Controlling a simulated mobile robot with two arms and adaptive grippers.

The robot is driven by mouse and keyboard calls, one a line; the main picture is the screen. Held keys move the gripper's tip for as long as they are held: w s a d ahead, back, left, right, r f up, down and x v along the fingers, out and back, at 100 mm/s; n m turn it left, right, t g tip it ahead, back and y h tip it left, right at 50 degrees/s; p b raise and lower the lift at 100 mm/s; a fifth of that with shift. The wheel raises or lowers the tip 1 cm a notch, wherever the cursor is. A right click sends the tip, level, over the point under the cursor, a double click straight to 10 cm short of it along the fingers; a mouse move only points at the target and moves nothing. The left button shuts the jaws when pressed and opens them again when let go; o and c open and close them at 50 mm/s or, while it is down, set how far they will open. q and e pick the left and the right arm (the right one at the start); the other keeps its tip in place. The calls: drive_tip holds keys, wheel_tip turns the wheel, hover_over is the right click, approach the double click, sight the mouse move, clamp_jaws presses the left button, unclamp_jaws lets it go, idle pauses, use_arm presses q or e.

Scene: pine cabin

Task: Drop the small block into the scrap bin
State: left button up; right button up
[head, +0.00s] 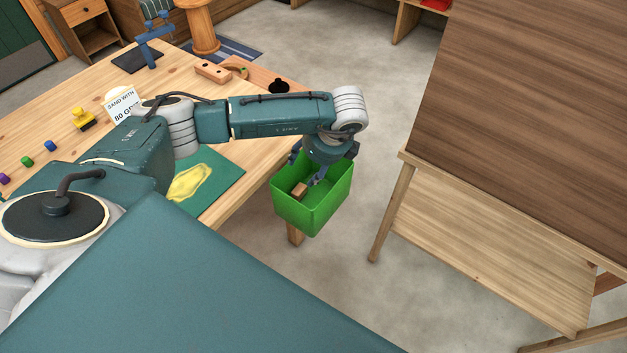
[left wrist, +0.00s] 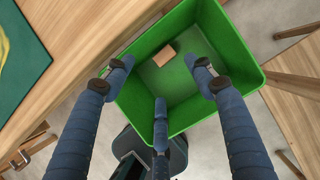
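The green scrap bin (head: 312,209) is at the end of the wooden workbench, open at the top. The small wooden block (head: 299,190) is inside it; in the left wrist view the block (left wrist: 164,55) appears to lie on the bin floor near one wall, apart from my fingers. My left gripper (head: 308,172) points down at the bin's mouth. Its three blue fingers are spread with nothing between them in the left wrist view (left wrist: 163,82). The gripper partly hides the bin's far rim in the head view. My right gripper is not in view.
The workbench (head: 255,165) holds a green mat (head: 215,178) with a yellow patch, a sanding card (head: 122,103), a yellow object (head: 83,119) and small coloured blocks. A brown-topped table (head: 530,110) stands to the right. Grey floor lies between.

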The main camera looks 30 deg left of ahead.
use_arm(q)
drive_tip(key=v, duration=1.2)
drive_tip(key=shift+a, duration=0.1)
